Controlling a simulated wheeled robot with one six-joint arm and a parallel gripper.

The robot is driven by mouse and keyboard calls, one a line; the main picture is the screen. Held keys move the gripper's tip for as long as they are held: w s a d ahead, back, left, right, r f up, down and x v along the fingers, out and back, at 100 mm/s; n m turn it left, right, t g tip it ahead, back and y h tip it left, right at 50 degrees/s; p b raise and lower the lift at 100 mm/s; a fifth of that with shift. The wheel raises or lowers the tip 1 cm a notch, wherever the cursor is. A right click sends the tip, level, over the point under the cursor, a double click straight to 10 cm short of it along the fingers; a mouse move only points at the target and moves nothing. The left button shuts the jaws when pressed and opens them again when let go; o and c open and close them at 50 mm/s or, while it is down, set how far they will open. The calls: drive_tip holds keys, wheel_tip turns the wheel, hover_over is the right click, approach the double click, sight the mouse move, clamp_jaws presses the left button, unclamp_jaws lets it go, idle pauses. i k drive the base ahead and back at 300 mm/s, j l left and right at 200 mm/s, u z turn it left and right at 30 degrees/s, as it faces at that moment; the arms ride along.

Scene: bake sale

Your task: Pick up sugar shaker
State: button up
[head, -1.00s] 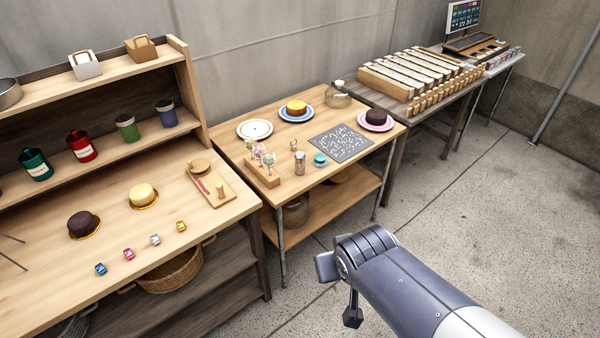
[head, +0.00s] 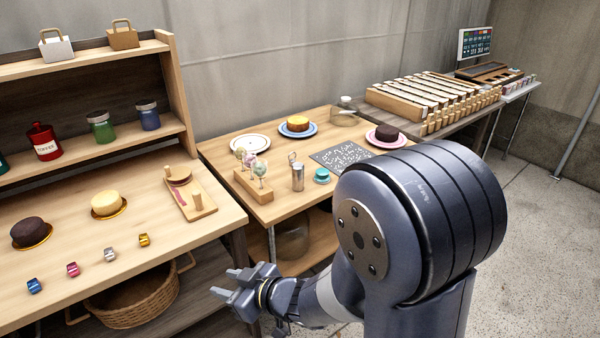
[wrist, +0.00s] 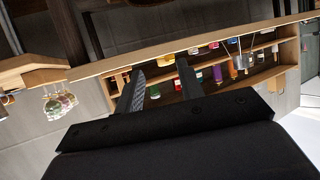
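The sugar shaker appears to be the silver metal cylinder (head: 298,179) with a ring-like top. It stands upright near the front edge of the middle table (head: 255,207), between the wooden stand and a small teal item. My gripper (head: 224,283) is in front of the tables, lower and left of the shaker, and well apart from it. In the wrist view my gripper (wrist: 160,70) has its two fingers spread with nothing between them. I cannot make out the shaker in the wrist view.
A wooden stand (head: 253,187) with glass-like items is left of the shaker; the teal item (head: 321,176) is close on its right. A dark speckled board (head: 340,158) and cake plates lie behind. The left bench (head: 150,235) and wicker basket (head: 135,300) are near my gripper.

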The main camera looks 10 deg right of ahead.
sight(298, 168)
drive_tip(key=i+l+u, duration=0.1)
drive_tip(key=i+l, duration=0.35)
drive_tip(key=l, duration=0.2)
drive_tip(key=i+l+u, duration=0.15)
drive_tip(key=i+l, duration=0.3)
drive_tip(key=l, duration=0.3)
drive_tip(key=i+l+u, duration=0.25)
drive_tip(key=i+l, duration=0.15)
drive_tip(key=l, duration=0.35)
